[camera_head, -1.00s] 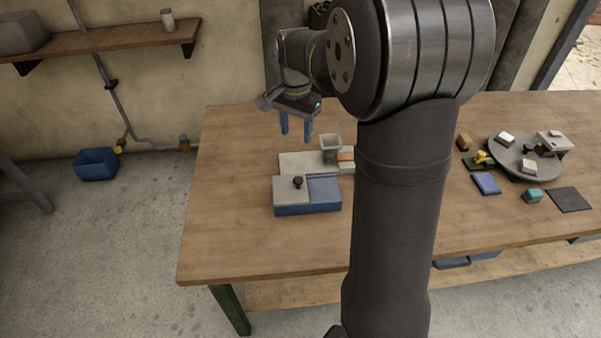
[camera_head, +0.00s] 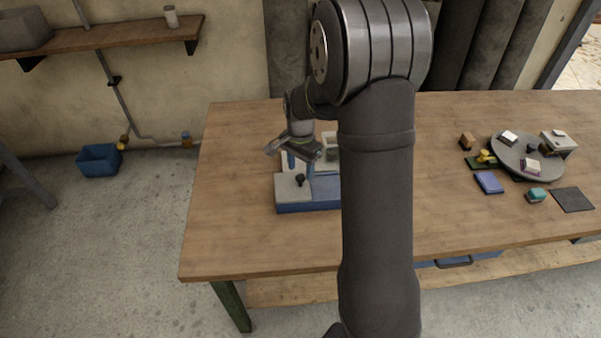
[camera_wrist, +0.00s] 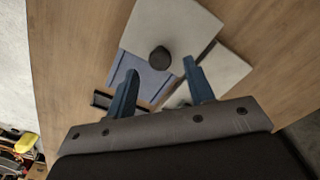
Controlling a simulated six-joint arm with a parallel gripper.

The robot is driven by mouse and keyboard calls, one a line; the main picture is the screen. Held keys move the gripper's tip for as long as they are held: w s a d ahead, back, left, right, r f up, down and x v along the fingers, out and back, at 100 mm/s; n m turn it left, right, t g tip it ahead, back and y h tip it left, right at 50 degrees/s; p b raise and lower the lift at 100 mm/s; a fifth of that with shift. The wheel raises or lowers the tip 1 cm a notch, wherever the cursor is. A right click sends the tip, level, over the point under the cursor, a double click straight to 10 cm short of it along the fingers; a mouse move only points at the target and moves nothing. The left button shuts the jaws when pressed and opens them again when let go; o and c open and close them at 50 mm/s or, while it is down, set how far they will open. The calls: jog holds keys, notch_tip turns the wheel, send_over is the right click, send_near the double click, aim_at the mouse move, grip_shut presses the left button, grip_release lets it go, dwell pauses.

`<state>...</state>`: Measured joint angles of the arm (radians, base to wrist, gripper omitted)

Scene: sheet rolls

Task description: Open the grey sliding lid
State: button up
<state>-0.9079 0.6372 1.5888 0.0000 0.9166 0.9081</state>
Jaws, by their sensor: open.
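The grey sliding lid (camera_head: 288,191) lies on top of a blue box (camera_head: 308,206) near the left part of the table. A dark round knob (camera_head: 300,180) stands up from the lid. In the wrist view the lid (camera_wrist: 178,25) and its knob (camera_wrist: 159,59) show ahead of my fingers, beside the blue part of the box (camera_wrist: 150,80). My gripper (camera_head: 301,170) is open and empty, with its blue fingers above and just behind the knob in the head view. In the wrist view my gripper (camera_wrist: 160,80) has the knob slightly beyond and between its fingertips. My arm hides the box's right end.
A pale board with a cup-like block (camera_head: 331,143) stands behind the box, partly hidden by my arm. A round grey turntable (camera_head: 528,160) with several small items is at the right. The table (camera_head: 245,240) is clear in front and to the left.

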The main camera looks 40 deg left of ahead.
jog(key=shift+f, duration=1.4)
grip_shut()
jog(key=w+d, duration=0.6)
jog(key=w, duration=0.1)
jog(key=shift+d, duration=0.4)
grip_release()
notch_tip(320, 180, up, 18)
jog(key=shift+f, duration=0.2)
